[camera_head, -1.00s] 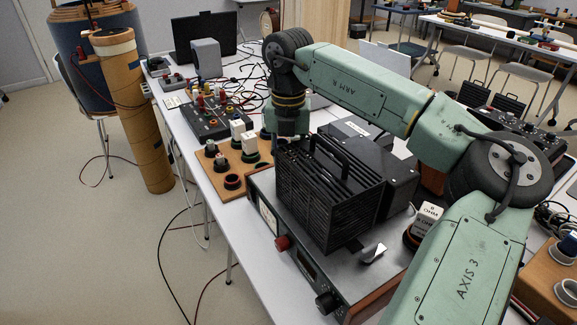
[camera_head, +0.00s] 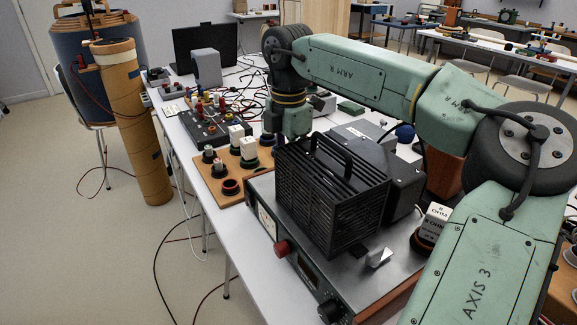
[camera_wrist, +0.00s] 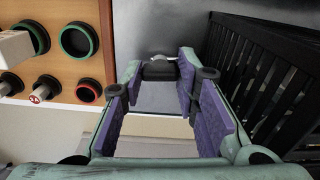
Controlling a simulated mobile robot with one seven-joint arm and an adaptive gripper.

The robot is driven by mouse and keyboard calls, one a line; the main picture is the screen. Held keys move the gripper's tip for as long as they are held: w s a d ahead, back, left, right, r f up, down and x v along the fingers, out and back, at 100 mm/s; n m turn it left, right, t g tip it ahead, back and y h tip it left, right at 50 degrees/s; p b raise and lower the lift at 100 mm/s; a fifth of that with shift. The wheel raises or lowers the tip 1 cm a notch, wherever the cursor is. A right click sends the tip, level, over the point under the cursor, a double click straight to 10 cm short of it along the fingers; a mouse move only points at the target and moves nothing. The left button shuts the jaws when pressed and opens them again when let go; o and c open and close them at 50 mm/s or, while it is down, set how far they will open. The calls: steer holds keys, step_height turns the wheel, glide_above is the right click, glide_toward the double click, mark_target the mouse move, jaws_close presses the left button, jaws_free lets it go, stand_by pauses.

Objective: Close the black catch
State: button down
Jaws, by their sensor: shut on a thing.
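In the wrist view, the black catch (camera_wrist: 160,71) is a small dark block with a rounded grey piece behind it, at the edge of a grey metal surface. My gripper (camera_wrist: 160,82) has its two purple-padded fingers on either side of the catch, with the tips closed on it. A pale gap shows between the fingers nearer the palm. In the head view my wrist points down just behind the black slatted case (camera_head: 333,195). The fingertips and the catch are hidden there.
The slatted case stands close to the right of my fingers in the wrist view. On the left is a wooden board (camera_wrist: 58,85) with ringed sockets. In the head view, a grey instrument (camera_head: 290,225) with a red knob is under the case. A cardboard tube (camera_head: 135,130) stands left.

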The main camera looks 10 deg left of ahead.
steer(key=shift+m, duration=0.6)
steer(key=c, duration=1.2)
jaws_free()
steer(key=shift+c, duration=0.2)
